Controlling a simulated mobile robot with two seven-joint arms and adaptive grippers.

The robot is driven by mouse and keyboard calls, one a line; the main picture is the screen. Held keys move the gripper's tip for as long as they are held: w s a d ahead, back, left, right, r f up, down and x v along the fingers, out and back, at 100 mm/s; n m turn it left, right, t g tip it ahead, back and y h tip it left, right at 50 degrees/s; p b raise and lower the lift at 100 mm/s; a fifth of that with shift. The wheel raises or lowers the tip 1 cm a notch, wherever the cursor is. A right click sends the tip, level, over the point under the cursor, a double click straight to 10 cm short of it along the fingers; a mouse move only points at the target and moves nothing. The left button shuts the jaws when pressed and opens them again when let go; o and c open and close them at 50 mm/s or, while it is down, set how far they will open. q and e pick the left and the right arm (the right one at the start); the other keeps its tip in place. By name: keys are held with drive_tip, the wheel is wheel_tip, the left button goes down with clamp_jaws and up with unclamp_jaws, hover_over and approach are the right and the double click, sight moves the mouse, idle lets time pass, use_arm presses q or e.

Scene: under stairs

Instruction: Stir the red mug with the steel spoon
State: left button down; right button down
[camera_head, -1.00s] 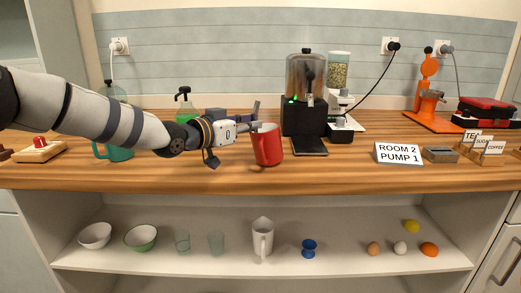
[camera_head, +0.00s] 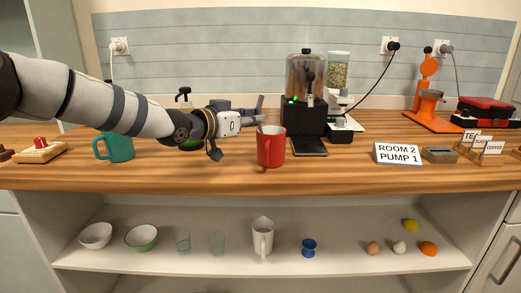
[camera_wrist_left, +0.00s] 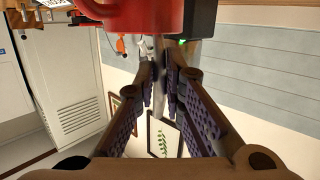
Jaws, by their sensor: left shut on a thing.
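The red mug (camera_head: 271,148) stands on the wooden counter, left of the black dispenser. Its red side also shows at the top of the left wrist view (camera_wrist_left: 140,17). My left gripper (camera_head: 260,109) is just above and left of the mug's rim. It is shut on the steel spoon (camera_wrist_left: 160,75), a grey metal strip between the fingers in the left wrist view. The spoon's lower end appears to reach the mug opening, but its bowl is hidden. My right gripper is not in view.
A black dispenser (camera_head: 304,118) stands close right of the mug. A teal mug (camera_head: 119,148) and a green bottle (camera_head: 186,104) are near my left arm. A "ROOM 2 PUMP 1" sign (camera_head: 398,153) stands farther right. The counter front (camera_head: 210,177) is clear.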

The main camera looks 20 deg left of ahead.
use_arm(q)
wheel_tip(320, 180, up, 8)
drive_tip(key=shift+a+f, duration=0.15)
drive_tip(key=shift+f, duration=0.1)
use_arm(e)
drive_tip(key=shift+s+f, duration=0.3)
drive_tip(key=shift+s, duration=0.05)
use_arm(q)
wheel_tip(320, 180, up, 4)
drive_tip(key=shift+r+b, duration=0.1)
drive_tip(key=shift+b, duration=0.65)
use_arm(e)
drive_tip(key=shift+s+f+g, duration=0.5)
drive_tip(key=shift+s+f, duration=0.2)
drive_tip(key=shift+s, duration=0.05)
